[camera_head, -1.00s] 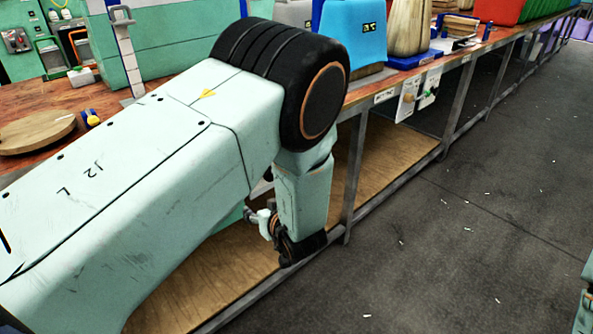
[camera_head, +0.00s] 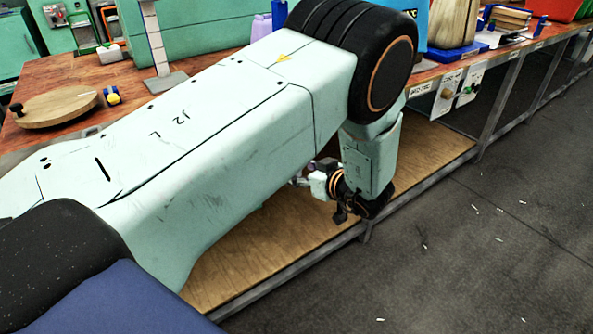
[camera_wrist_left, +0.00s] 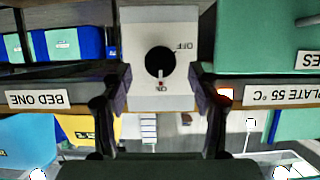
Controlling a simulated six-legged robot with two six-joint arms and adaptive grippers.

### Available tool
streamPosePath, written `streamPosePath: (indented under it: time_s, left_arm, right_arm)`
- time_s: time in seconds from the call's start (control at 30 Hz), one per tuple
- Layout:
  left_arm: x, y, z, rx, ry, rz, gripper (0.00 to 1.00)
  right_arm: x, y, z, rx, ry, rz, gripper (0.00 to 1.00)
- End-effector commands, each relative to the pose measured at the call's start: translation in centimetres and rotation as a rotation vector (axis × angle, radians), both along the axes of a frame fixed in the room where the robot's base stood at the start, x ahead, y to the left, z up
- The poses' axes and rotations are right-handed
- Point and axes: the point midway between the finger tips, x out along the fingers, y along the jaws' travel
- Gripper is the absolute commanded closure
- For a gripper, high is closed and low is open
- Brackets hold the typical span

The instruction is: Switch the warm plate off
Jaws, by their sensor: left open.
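A black round knob (camera_wrist_left: 159,62) sits on a pale switch box (camera_wrist_left: 183,30) in the left wrist view, which looks upside down. The box is marked OFF and ON, and the knob's red mark is at ON. My left gripper (camera_wrist_left: 158,82) is open, with one dark finger on each side of the knob and a gap to it. Whether the fingers are level with the knob in depth, I cannot tell. An orange lamp (camera_wrist_left: 225,93) glows to the right, beside a label (camera_wrist_left: 278,92) reading PLATE 55 °C. In the head view my left gripper is mostly hidden by its own arm.
A label (camera_wrist_left: 40,98) reading BED ONE is at the left in the wrist view.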

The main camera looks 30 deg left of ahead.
Motion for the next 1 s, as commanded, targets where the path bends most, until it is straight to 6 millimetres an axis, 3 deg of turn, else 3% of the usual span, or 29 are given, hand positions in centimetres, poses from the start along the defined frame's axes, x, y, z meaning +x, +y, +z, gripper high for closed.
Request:
streamPosePath:
  time_s: [0.23, 0.6, 1.0]
  left_arm:
    - [1.2, 2.7, -1.3, 0.000, -0.001, -0.001, 0.39]
    - [1.9, 3.1, -1.4, 0.001, -0.001, -0.005, 0.39]
    - [1.8, 3.1, -1.4, 0.001, -0.001, -0.004, 0.72]
  right_arm:
    - [0.0, 0.0, -1.2, 0.000, 0.000, 0.000, 0.60]
    - [0.0, 0.0, -1.3, 0.000, 0.000, 0.000, 0.60]
    - [0.0, 0.0, -1.3, 0.000, 0.000, 0.000, 0.60]
